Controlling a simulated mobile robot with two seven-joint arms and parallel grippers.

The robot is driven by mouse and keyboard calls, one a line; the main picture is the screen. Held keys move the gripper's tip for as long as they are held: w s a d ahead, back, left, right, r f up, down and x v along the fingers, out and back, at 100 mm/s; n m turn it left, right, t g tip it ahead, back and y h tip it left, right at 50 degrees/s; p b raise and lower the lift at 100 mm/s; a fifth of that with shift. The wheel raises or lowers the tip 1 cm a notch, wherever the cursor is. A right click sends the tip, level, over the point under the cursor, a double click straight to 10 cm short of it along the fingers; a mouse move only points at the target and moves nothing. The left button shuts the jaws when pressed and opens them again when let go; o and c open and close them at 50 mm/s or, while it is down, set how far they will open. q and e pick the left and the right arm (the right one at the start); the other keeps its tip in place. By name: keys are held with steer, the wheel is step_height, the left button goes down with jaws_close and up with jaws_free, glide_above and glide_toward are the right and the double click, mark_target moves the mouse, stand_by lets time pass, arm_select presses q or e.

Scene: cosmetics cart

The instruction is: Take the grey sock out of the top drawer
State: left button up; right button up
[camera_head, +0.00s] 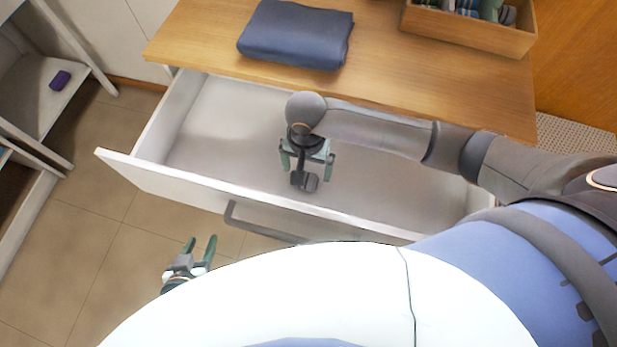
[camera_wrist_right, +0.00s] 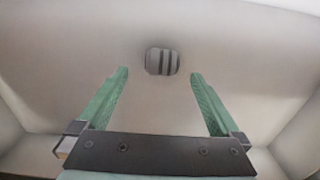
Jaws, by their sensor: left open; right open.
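The top drawer (camera_head: 225,125) is pulled open below the wooden top. The grey sock (camera_wrist_right: 162,61), a small rolled bundle with dark stripes, lies on the drawer floor in the right wrist view. My right gripper (camera_head: 307,163) is over the drawer, pointing down. In the wrist view its open green fingers (camera_wrist_right: 160,75) are empty, with the sock beyond and between their tips. My left gripper (camera_head: 200,245) is open and empty, outside the drawer at the lower left.
A folded dark blue cloth (camera_head: 295,35) lies on the wooden top (camera_head: 400,85). A wooden box (camera_head: 470,30) with rolled items stands at its back right. The drawer front (camera_head: 180,185) has a grey handle (camera_head: 262,228). A shelf with a purple item (camera_head: 60,80) stands at the left.

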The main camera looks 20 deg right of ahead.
mark_target(312, 180)
step_height(312, 180, down, 3)
steer(key=shift+a+r, duration=0.1)
steer(key=shift+r, duration=0.1)
steer(key=f, duration=0.2)
steer(key=f+b, duration=0.1)
steer(key=w+f, duration=0.1)
steer(key=f, duration=0.1)
steer(key=shift+f+b, duration=0.3)
steer(key=c, duration=1.2)
